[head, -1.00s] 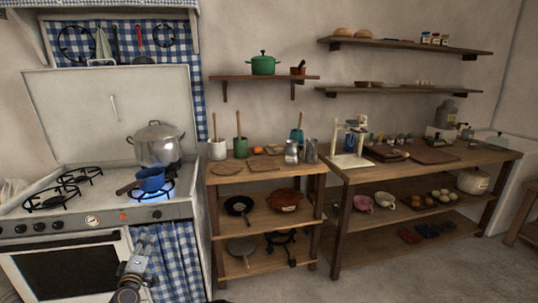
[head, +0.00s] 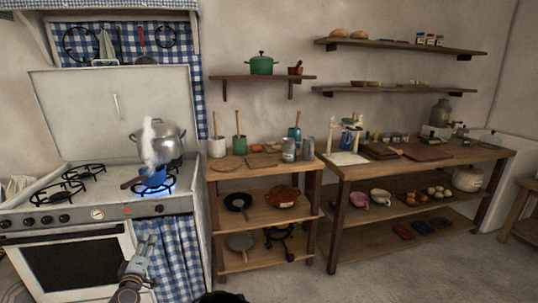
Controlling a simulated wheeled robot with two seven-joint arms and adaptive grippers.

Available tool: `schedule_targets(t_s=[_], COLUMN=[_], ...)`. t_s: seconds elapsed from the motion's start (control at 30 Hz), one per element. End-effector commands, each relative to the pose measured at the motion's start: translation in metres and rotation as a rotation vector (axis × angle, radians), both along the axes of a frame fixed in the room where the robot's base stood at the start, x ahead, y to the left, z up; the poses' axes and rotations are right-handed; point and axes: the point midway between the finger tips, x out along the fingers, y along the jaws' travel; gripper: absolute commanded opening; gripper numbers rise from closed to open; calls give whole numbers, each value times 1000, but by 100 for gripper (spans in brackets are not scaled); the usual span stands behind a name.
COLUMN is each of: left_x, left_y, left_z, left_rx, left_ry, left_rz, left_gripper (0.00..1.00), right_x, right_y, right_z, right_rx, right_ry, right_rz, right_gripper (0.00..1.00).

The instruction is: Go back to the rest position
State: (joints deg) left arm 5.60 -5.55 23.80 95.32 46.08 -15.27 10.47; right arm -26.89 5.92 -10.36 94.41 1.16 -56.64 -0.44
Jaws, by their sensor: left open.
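My left gripper (head: 146,243) is low in the head view, in front of the stove's oven door and the blue checked curtain. It is open, with nothing seen in it, and stands apart from the stove top. My right gripper is not in view. A small blue pan (head: 153,178) sits on the front right burner over a blue flame, and white steam rises from it. Its dark handle points left.
The white stove (head: 25,225) stands at the left, with a large steel pot (head: 172,138) behind the blue pan. A low shelf unit (head: 250,214) and a long wooden workbench (head: 440,170) stand to the right. Open floor (head: 400,275) lies in front.

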Motion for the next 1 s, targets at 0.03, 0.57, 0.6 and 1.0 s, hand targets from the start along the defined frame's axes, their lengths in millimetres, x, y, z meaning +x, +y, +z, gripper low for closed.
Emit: schedule_targets(t_s=[0.03,0.57,0.6,1.0], left_x=[0,0,0,-30], left_y=[-2,-32,-40,-135], left_z=[-1,-43,-50,-142], left_rx=[4,175,206,599], left_ry=[7,219,253,668], left_rz=[-7,-163,-191,-528], left_gripper=[56,56,56,56], right_x=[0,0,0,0], right_y=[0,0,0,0], right_z=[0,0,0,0], right_rx=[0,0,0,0], right_ry=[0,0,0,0], right_rz=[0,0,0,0], right_gripper=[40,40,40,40])
